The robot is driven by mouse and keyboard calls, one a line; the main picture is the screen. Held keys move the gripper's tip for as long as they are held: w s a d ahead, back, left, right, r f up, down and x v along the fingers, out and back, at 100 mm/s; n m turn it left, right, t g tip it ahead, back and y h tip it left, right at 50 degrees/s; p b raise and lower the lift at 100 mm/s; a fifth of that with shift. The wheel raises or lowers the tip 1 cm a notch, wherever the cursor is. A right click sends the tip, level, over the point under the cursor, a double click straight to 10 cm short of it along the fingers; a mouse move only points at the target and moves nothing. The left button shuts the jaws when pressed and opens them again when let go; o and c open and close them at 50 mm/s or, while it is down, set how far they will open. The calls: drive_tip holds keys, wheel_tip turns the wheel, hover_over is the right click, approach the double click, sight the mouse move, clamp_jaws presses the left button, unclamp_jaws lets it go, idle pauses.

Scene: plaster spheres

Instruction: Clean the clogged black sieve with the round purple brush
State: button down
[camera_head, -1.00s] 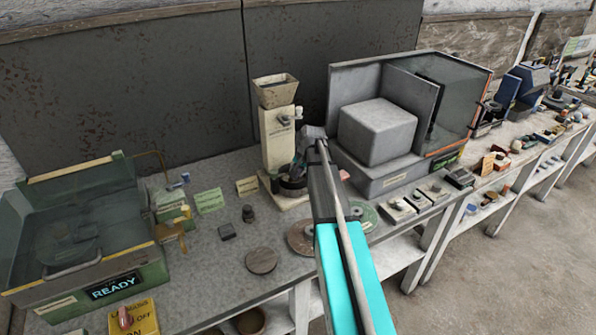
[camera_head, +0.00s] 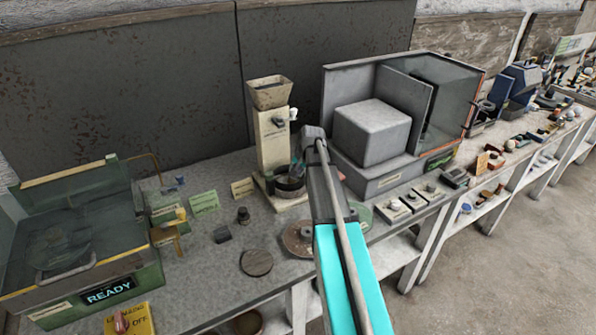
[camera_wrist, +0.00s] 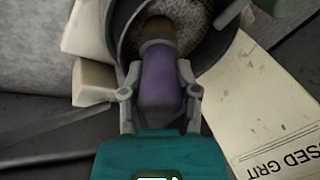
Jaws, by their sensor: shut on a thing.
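In the wrist view my gripper (camera_wrist: 160,95) is shut on the purple brush (camera_wrist: 161,78), with one finger on each side of its handle. The brush's brownish head end points into the round black sieve (camera_wrist: 128,30). A speckled grey-brown surface shows inside the sieve's rim. I cannot tell whether the bristles touch it. In the head view the dark round sieve (camera_head: 290,188) sits at the foot of the cream hopper machine (camera_head: 272,140). My arm partly covers the area around my gripper (camera_head: 298,170), and the brush is too small to make out there.
A paper label (camera_wrist: 270,110) lies right of the sieve. A grey box machine (camera_head: 372,135) stands close right of my arm. A green tank (camera_head: 80,250) reading READY is at left. Round discs (camera_head: 256,262) lie near the bench's front edge, with some bare bench between.

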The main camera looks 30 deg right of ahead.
drive_tip(key=shift+a, duration=0.15)
drive_tip(key=shift+a, duration=0.75)
drive_tip(key=shift+a, duration=0.15)
drive_tip(key=shift+s+a, duration=0.1)
drive_tip(key=shift+a, duration=0.65)
drive_tip(key=shift+d, duration=0.9)
drive_tip(key=shift+d, duration=0.1)
drive_tip(key=shift+d, duration=0.8)
